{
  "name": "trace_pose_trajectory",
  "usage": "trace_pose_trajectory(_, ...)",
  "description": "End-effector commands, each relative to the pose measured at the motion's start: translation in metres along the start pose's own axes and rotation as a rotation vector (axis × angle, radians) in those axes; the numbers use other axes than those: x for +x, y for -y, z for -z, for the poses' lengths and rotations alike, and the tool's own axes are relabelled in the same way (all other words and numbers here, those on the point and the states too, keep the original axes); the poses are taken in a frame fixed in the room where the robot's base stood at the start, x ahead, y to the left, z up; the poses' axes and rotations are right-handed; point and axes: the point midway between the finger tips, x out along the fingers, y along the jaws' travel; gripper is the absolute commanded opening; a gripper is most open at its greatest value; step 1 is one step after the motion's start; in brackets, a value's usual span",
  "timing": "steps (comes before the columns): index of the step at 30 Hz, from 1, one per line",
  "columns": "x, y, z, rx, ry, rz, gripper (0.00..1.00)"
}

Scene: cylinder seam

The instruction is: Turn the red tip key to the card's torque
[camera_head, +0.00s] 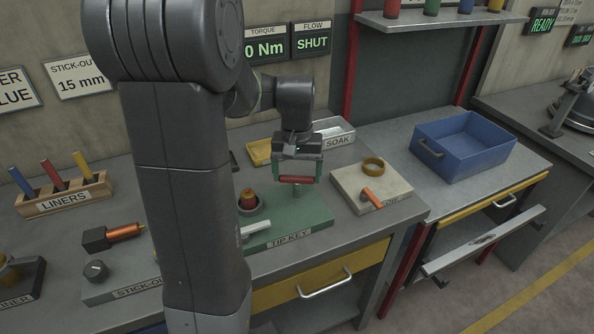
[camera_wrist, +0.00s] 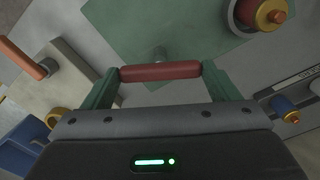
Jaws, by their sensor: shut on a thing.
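The red tip key (camera_head: 295,179) has a red crossbar on a short grey post above the green TIP KEY plate (camera_head: 312,213). My gripper (camera_head: 297,172) is shut on the red bar from above, with one green finger at each end. In the wrist view the red bar (camera_wrist: 160,72) spans between the two fingers. The torque display (camera_head: 264,46) reads "0 Nm", with its left part hidden by my arm. The FLOW display (camera_head: 312,41) reads SHUT. The torque card is not seen; another card (camera_head: 79,76) reads "STICK-OUT 15 mm".
A holder with an orange-copper part (camera_head: 248,201) stands left of the key on the plate. A pale block (camera_head: 345,188) with a brass ring (camera_head: 373,165) lies to the right. The SOAK tray (camera_head: 333,130) is behind. A blue bin (camera_head: 462,148) stands on the right bench.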

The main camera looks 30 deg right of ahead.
Motion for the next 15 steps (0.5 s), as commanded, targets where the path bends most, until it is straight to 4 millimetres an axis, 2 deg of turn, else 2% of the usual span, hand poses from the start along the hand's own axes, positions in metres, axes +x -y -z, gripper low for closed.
trace_pose_trajectory(6,-0.0011,-0.0002,0.0008,-0.002,-0.003,-0.001,0.59)
trace_pose_trajectory(7,-0.0011,-0.0002,0.0008,-0.002,-0.003,-0.001,0.88)
trace_pose_trajectory(9,-0.0009,-0.0002,0.0007,-0.002,-0.003,-0.001,1.00)
trace_pose_trajectory(15,-0.0008,-0.0001,0.0005,-0.003,-0.002,-0.001,1.00)
